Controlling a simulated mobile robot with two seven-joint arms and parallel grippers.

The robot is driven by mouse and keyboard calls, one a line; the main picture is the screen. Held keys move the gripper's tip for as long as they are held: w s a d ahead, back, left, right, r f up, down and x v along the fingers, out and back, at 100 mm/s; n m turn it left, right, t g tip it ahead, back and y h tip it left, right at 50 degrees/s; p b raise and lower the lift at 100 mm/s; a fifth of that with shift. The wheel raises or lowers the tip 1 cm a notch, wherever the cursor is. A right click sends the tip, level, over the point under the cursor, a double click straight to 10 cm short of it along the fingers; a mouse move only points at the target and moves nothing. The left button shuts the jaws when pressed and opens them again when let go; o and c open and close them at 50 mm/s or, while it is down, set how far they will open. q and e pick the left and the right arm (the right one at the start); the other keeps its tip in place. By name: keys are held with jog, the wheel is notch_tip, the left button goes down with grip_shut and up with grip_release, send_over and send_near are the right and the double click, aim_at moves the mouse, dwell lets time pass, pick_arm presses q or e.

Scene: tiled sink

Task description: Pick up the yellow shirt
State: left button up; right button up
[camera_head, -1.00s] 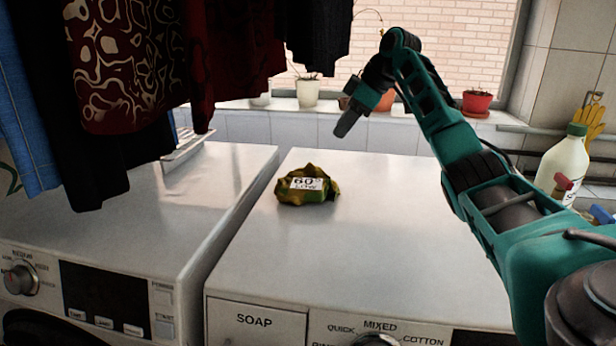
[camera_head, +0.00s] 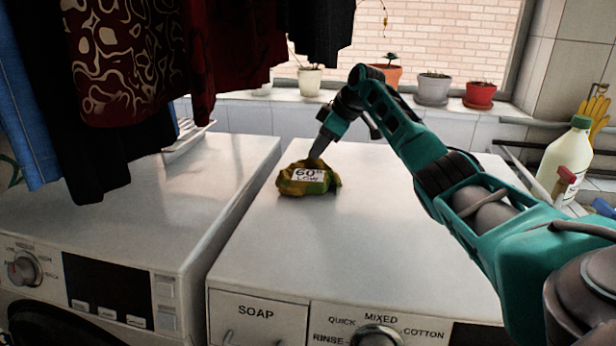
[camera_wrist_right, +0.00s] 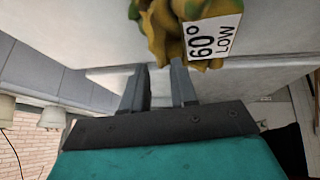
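The yellow shirt (camera_head: 322,184) is a small crumpled yellow-green bundle with a white label reading "60° LOW". It lies on top of the right washing machine (camera_head: 400,230), near its left edge. My right gripper (camera_head: 317,152) comes in from the right and points down at the shirt's far upper side. In the right wrist view the shirt (camera_wrist_right: 165,35) is at the top, just beyond the fingertips. There the two fingers of the right gripper (camera_wrist_right: 160,75) are apart with nothing between them. Whether a fingertip touches the shirt is hard to tell. My left gripper is not in view.
Dark and red clothes (camera_head: 125,60) hang at the upper left above the left washing machine (camera_head: 120,210). Flower pots (camera_head: 432,88) stand on the windowsill behind. A white bottle with a green cap (camera_head: 565,160) stands at right. The machine top around the shirt is clear.

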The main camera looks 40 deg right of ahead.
jog(key=shift+w+a+f, duration=0.1)
jog(key=shift+w+f, duration=0.25)
jog(key=shift+f, duration=0.3)
jog(key=shift+c, duration=0.3)
grip_shut()
